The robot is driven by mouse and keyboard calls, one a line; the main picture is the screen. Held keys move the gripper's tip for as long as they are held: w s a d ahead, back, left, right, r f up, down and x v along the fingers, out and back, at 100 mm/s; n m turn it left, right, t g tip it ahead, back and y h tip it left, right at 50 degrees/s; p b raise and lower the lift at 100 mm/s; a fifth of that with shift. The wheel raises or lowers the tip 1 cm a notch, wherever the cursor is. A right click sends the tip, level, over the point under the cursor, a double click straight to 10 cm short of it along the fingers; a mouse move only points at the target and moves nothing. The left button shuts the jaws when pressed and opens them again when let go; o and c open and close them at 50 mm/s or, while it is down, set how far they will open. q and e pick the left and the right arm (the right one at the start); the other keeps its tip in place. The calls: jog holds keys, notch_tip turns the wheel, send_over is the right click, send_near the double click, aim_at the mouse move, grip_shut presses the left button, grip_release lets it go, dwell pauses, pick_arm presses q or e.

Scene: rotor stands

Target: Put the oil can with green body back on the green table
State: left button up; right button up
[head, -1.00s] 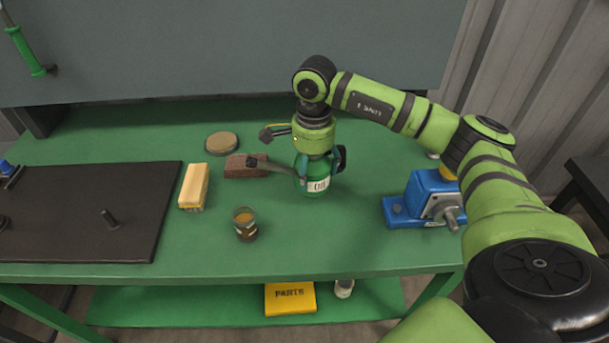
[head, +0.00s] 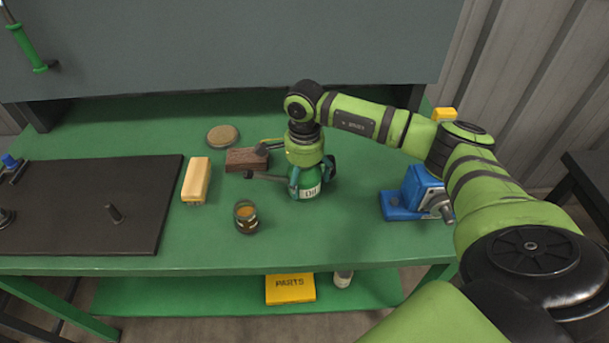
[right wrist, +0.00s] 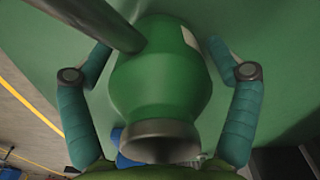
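The oil can with green body (head: 311,190), with a white label and a long dark spout pointing left, is upright over the middle of the green table (head: 340,245). I cannot tell whether its base touches the tabletop. My right gripper (head: 311,179) comes down from above with its teal fingers on both sides of the can. In the right wrist view the fingertips (right wrist: 158,50) bend in against the can's green body (right wrist: 160,80), with its grey neck nearest the camera. My left gripper is not in view.
A glass of brown liquid (head: 246,217), a brush (head: 196,180), a brown block (head: 246,160) and a round tan disc (head: 222,135) lie left of the can. A blue vise-like device (head: 412,192) stands right. A dark mat (head: 80,210) covers the left side. Bare table lies in front.

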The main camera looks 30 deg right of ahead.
jog(key=shift+r, duration=0.1)
jog(key=shift+r, duration=0.15)
notch_tip(320, 180, up, 12)
jog(key=shift+b, duration=1.2)
